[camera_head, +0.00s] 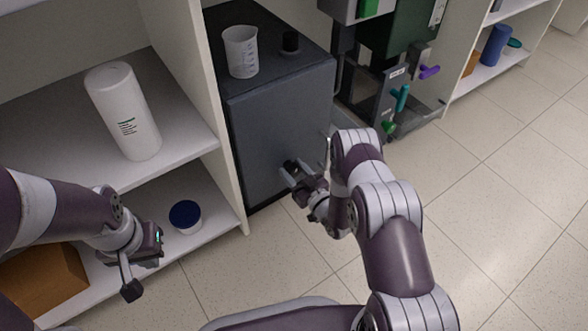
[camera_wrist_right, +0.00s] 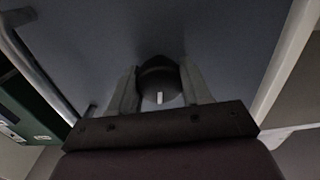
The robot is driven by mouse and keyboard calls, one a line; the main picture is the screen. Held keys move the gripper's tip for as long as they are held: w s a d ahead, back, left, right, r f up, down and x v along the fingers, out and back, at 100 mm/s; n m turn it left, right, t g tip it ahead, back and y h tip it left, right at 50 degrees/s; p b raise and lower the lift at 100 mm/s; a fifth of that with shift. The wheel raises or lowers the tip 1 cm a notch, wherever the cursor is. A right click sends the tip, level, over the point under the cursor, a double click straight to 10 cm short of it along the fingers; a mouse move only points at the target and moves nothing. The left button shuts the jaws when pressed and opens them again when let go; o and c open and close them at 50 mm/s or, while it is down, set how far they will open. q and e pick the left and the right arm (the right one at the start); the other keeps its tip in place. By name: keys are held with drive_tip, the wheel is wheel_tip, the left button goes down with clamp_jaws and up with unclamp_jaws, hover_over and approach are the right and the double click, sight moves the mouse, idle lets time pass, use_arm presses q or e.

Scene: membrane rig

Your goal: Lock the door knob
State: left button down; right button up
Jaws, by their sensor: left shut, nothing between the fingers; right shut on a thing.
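The door knob (camera_wrist_right: 159,78) is a black round knob with a short white mark, on the front of a dark grey cabinet door (camera_head: 275,125). In the right wrist view the white mark points straight down in the picture. My right gripper (camera_head: 288,171) is shut on the knob, with one finger on each side of it; the fingers also show in the right wrist view (camera_wrist_right: 160,90). In the head view the gripper partly hides the knob. My left gripper (camera_head: 131,290) is shut and empty, away from the cabinet, in front of the lower shelf at the left.
A beaker (camera_head: 241,52) and a black cap (camera_head: 291,42) stand on the cabinet. A white bottle (camera_head: 123,111) is on the upper left shelf; a blue-lidded jar (camera_head: 186,216) and a brown box (camera_head: 45,279) are below. A green rig (camera_head: 398,45) stands right. The floor (camera_head: 500,200) is clear.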

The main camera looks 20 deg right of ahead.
drive_tip(key=m+p, duration=0.1)
drive_tip(key=m, duration=0.2)
drive_tip(key=shift+m, duration=0.3)
drive_tip(key=m+p, duration=0.1)
drive_tip(key=m, duration=0.3)
drive_tip(key=shift+m+p, duration=0.3)
drive_tip(key=shift+p, duration=0.1)
drive_tip(key=m, duration=0.4)
drive_tip(key=shift+p, duration=0.35)
drive_tip(key=shift+m, duration=2.1)
drive_tip(key=o, duration=1.1)
drive_tip(key=shift+c, duration=0.2)
